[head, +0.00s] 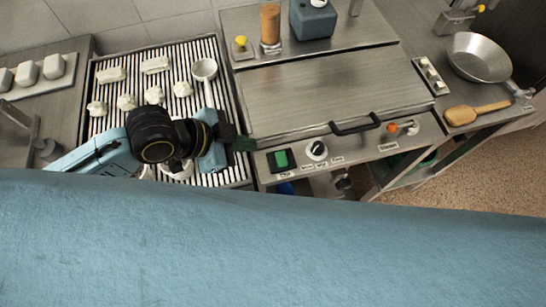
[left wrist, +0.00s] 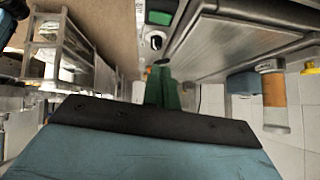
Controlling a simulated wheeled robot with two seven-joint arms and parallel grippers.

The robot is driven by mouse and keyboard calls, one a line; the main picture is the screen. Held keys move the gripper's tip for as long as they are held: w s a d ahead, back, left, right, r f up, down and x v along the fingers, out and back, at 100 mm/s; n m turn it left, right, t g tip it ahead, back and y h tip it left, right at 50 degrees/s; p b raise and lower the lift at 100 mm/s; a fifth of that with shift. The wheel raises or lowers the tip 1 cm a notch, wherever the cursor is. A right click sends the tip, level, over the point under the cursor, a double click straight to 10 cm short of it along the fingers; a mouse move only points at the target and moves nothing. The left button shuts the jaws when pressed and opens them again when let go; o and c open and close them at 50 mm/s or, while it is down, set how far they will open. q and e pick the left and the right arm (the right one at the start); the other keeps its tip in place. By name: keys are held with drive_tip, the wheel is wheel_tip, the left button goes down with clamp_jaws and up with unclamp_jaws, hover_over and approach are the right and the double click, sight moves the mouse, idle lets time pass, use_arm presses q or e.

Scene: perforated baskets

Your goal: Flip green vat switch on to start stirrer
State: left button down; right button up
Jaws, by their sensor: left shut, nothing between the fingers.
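The green vat switch (head: 281,159) is a green rocker in a black frame at the left end of the vat's front panel. It also shows at the top of the left wrist view (left wrist: 160,12). A black round knob (head: 317,150) sits to its right on the panel. My left gripper (head: 247,143) is shut and empty, with its dark green fingertips just left of and slightly above the switch in the head view. In the left wrist view the shut fingers (left wrist: 162,72) point toward the panel, apart from the switch in the picture. My right gripper is not in view.
The vat's metal lid (head: 330,90) has a black handle (head: 355,125). A slatted drain rack (head: 214,130) with white lumps and a ladle (head: 204,70) lies under my left arm.

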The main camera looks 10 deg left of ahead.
use_arm(q)
drive_tip(key=shift+a+b, duration=0.15)
drive_tip(key=shift+b, duration=0.6)
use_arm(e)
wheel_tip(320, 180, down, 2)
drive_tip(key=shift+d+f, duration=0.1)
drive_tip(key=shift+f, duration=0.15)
use_arm(q)
drive_tip(key=x, duration=1)
drive_tip(key=shift+w+f+b, duration=0.1)
drive_tip(key=shift+w+b, duration=0.05)
drive_tip(key=shift+b, duration=0.2)
wheel_tip(320, 180, down, 3)
drive_tip(key=shift+w+a+r, duration=0.1)
drive_tip(key=shift+w+r, duration=0.05)
drive_tip(key=shift+r, duration=0.1)
drive_tip(key=shift+w+f, duration=0.1)
drive_tip(key=shift+f, duration=0.55)
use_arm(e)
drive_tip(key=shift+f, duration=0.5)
use_arm(q)
drive_tip(key=shift+a, duration=0.15)
